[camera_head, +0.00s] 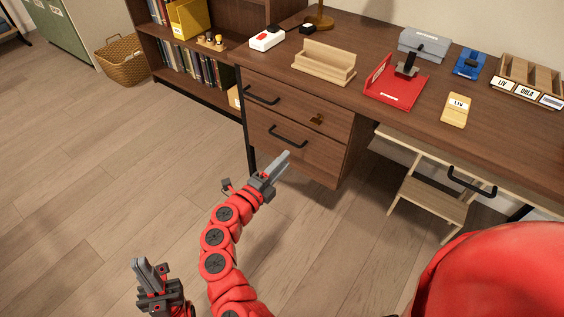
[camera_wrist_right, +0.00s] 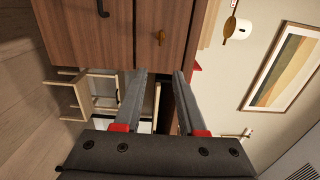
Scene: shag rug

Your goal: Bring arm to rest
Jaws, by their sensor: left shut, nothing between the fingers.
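My left gripper (camera_head: 143,266) is at the lower left of the head view, pointing up over the bare floor. Its fingers are together and hold nothing. My right gripper (camera_head: 284,158) reaches up the middle of the head view, in front of the desk's drawers. In the right wrist view its two fingers (camera_wrist_right: 160,75) stand apart with nothing between them, so it is open and empty. The wooden desk (camera_head: 345,105) shows beyond the right gripper. The head view does not clearly show how far the right fingertips are from the lower drawer.
A step stool (camera_head: 432,198) stands under the desk. A bookshelf (camera_head: 160,50) and basket (camera_head: 122,62) are behind. The left floor is clear.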

